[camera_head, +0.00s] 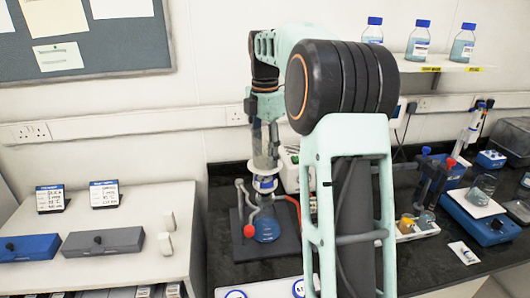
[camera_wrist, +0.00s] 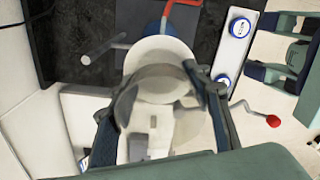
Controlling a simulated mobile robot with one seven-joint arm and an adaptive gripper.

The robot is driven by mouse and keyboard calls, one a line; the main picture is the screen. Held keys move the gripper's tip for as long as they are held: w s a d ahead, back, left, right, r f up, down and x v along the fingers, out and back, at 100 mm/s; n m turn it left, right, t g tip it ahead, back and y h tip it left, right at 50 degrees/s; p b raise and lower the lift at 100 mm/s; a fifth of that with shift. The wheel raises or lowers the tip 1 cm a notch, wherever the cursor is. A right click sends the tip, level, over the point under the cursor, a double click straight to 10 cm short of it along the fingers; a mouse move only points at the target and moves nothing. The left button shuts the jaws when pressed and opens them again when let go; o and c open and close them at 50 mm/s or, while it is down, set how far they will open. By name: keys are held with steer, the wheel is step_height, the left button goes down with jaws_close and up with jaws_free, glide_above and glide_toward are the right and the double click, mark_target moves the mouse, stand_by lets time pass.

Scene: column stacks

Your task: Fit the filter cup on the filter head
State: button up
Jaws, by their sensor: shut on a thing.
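My gripper (camera_head: 264,130) points down over the filter stand and is shut on the clear filter cup (camera_head: 265,158). In the wrist view the cup (camera_wrist: 185,128) lies between the two fingers (camera_wrist: 155,105) and looks see-through. The filter head (camera_head: 263,184) is a pale round piece above the blue-filled flask (camera_head: 267,228). The cup is upright, directly above the head, and its lower end looks close to it. I cannot tell whether they touch. In the wrist view the head (camera_wrist: 160,50) shows as a white disc just beyond the cup.
Blue-ringed round items (camera_head: 235,294) lie in front. A white bench (camera_head: 130,265) is at left. My arm hides part of the black worktop.

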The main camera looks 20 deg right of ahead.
mark_target(265, 132)
steer(key=shift+f+b, duration=0.3)
steer(key=shift+f, duration=1.1)
stand_by(1.3)
steer(key=o, duration=1.3)
steer(key=shift+c, duration=0.2)
steer(key=shift+o, duration=0.6)
steer(key=shift+o, duration=1.3)
steer(key=shift+r, duration=0.1)
step_height(265, 132, up, 5)
steer(key=p, duration=0.4)
steer(key=shift+p, duration=0.4)
steer(key=shift+r, duration=1.95)
